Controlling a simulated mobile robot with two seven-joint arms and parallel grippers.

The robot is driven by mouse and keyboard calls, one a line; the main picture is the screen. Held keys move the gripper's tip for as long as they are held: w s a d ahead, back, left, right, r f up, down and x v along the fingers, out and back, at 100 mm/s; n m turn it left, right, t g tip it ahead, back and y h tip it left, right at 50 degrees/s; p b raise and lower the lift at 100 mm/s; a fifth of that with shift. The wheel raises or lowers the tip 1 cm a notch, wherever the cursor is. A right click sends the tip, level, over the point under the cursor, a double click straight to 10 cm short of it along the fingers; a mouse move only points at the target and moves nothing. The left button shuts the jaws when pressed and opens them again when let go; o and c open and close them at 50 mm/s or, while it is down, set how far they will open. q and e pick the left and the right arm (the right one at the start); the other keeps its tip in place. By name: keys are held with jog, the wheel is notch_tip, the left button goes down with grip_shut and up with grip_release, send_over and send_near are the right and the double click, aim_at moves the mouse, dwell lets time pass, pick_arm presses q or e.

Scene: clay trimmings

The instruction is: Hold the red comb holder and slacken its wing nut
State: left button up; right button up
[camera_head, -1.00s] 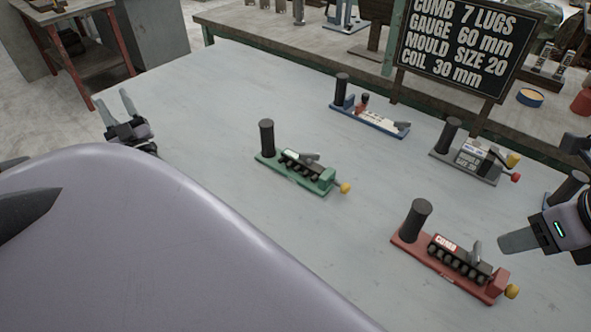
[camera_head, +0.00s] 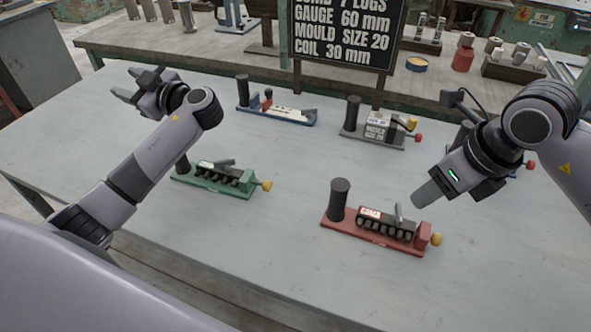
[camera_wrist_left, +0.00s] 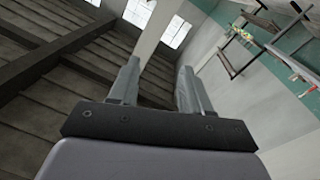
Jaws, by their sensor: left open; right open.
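The red comb holder (camera_head: 372,244) lies on the table right of centre in the head view. It has an upright black handle (camera_head: 340,198) at its left end, a dark toothed comb with a grey lever in the middle, and a yellow wing nut (camera_head: 436,239) at its right end. My right gripper (camera_head: 424,196) is above and just beyond the holder's right part, apart from it; it is open and empty. My left gripper (camera_head: 128,84) is far off over the table's back left, open and empty. In the left wrist view its fingers (camera_wrist_left: 155,88) stand apart, facing wall and ceiling.
A green holder (camera_head: 212,188) lies left of the red one. A blue holder (camera_head: 277,116) and a grey holder (camera_head: 380,140) stand behind, and another is partly hidden behind my right arm. A black sign (camera_head: 345,30) stands at the back. The table's front is clear.

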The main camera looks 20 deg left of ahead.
pick_arm(q)
jog(key=w+d+f+m+t+h, duration=0.25)
jog(key=w+d+f+h, duration=0.25)
jog(key=d, duration=0.5)
jog(key=w+d+f+m+t+h, duration=0.2)
jog(key=w+d+f+m+h, duration=0.3)
jog(key=d, duration=0.6)
jog(key=m+g+h, duration=0.5)
jog(key=m+h, duration=0.1)
jog(key=h, duration=0.2)
send_over(339, 201)
jog(key=w+a, duration=0.1)
jog(key=w, duration=0.1)
jog(key=shift+w+r+n, duration=0.15)
jog(key=shift+r+n, duration=0.05)
jog(key=shift+n, duration=0.05)
jog(key=shift+s+d+g, duration=0.25)
jog(key=shift+s+d, duration=0.05)
jog(key=shift+s, duration=0.1)
jog(key=shift+f, duration=3.55)
